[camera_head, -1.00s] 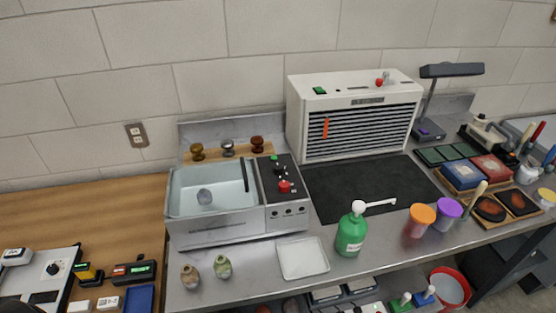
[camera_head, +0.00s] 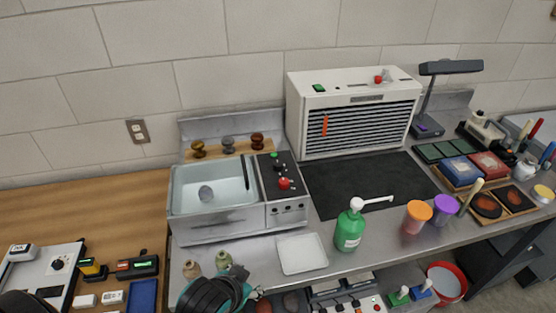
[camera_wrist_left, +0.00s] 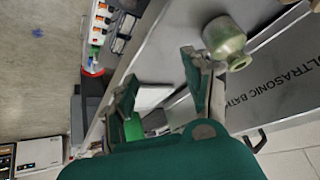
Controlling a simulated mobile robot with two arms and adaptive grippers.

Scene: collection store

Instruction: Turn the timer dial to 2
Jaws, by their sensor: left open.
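The ultrasonic bath (camera_head: 205,228) stands on the steel bench, with its name lettered on the front in the left wrist view (camera_wrist_left: 277,85). Its black control panel (camera_head: 268,185) carries a green button (camera_head: 274,156), a dark dial (camera_head: 279,168) and a red knob (camera_head: 284,184). Which one is the timer dial, and its setting, are too small to tell. My left gripper (camera_head: 248,287) is low in front of the bath, below the panel. In the left wrist view its fingers (camera_wrist_left: 162,92) are apart and empty. My right gripper is out of view.
A white tray (camera_head: 301,254) and green pump bottle (camera_head: 350,230) stand to the right. A white louvred unit (camera_head: 355,112) stands behind.

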